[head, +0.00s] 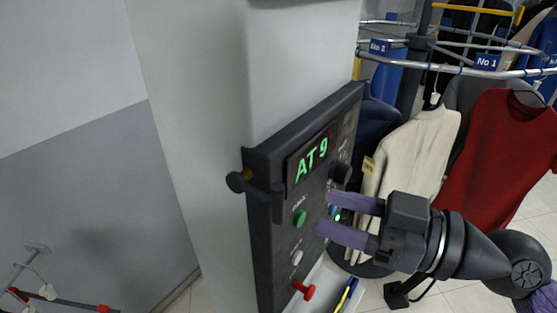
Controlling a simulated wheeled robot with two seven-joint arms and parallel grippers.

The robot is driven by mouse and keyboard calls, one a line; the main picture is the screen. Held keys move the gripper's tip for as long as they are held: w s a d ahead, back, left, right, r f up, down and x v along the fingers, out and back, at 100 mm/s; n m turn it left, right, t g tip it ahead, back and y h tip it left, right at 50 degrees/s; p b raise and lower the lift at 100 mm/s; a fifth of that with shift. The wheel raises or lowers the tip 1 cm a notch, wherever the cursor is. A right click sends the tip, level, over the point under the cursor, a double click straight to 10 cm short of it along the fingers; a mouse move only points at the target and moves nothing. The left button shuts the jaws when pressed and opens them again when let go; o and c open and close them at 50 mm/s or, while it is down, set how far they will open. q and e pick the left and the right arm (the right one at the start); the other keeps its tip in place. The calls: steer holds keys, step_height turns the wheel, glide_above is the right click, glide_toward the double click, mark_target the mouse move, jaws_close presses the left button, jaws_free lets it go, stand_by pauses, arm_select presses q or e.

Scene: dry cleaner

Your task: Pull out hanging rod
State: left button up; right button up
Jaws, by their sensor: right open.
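A short rod with a dark round knob and a brass-coloured stem (238,181) sticks out at the left edge of the dark control panel (262,220); I cannot tell for sure that it is the hanging rod. My right gripper (324,213) comes in from the right with its two purple fingers apart. It is open, with nothing seen between the fingers. Its fingertips are in front of the panel's right part, near the buttons, to the right of the knob; I cannot tell whether they touch the panel. My left gripper is not in view.
The panel has a green "AT 9" display (311,161), a green button (300,218) and a red knob (304,290). Behind my arm, a cream sweater (425,150) and a red garment (505,150) hang from a round metal rack (450,68). A metal frame (40,292) stands lower left.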

mark_target(278, 201)
steer(key=p+x, duration=0.4)
steer(key=x, duration=0.3)
steer(key=shift+r, duration=0.2)
steer(key=shift+w+a+f+p, duration=0.2)
steer(key=shift+a+p, duration=0.1)
jaws_close()
stand_by(0.7)
